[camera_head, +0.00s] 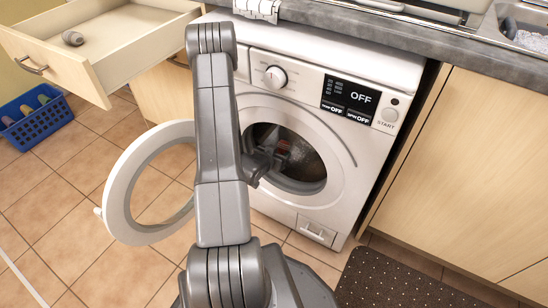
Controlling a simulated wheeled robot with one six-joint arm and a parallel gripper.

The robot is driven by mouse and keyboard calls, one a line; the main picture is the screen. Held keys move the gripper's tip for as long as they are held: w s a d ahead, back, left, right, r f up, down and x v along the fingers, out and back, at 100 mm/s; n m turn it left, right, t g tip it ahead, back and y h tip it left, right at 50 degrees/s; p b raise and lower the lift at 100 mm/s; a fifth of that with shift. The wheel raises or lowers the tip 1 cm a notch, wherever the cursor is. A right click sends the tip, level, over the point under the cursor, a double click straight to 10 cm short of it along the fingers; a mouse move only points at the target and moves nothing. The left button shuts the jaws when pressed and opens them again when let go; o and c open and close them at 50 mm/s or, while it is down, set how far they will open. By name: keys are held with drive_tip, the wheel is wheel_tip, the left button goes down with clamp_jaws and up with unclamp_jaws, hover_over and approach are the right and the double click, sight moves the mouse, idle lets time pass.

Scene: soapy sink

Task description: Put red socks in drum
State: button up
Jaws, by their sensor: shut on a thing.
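The washing machine (390,85) stands under the counter with its round door (117,190) swung open to the left. The dark drum (312,172) shows through the round opening. My gripper (277,158) is at the drum's opening, partly hidden by my own arm. It is shut on a small, dark reddish thing, which looks like the red socks (283,146), seen against the drum's dark inside. How far inside the drum the socks are is hard to tell.
An open drawer (110,68) juts out at upper left with a small grey thing (73,38) in it. A blue basket (36,125) with several coloured items stands on the tiles. A dark dotted mat (410,285) lies at lower right. The machine's display reads OFF.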

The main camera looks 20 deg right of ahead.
drive_tip(key=w+d, duration=0.2)
drive_tip(key=d, duration=0.1)
drive_tip(key=shift+w+d+p, duration=0.15)
drive_tip(key=shift+w+p, duration=0.2)
drive_tip(key=shift+p, duration=0.05)
drive_tip(key=f+b, duration=0.3)
drive_tip(key=shift+w+d+f, duration=0.3)
drive_tip(key=shift+f, duration=0.05)
drive_tip(key=shift+w+d+f+b, duration=0.15)
drive_tip(key=shift+f+b, duration=0.25)
drive_tip(key=shift+w+d+f+b, duration=0.15)
drive_tip(key=shift+f+b, duration=0.25)
drive_tip(key=shift+f, duration=0.15)
drive_tip(key=shift+f+b, duration=2.1)
drive_tip(key=shift+f, duration=0.05)
drive_tip(key=shift+f, duration=0.3)
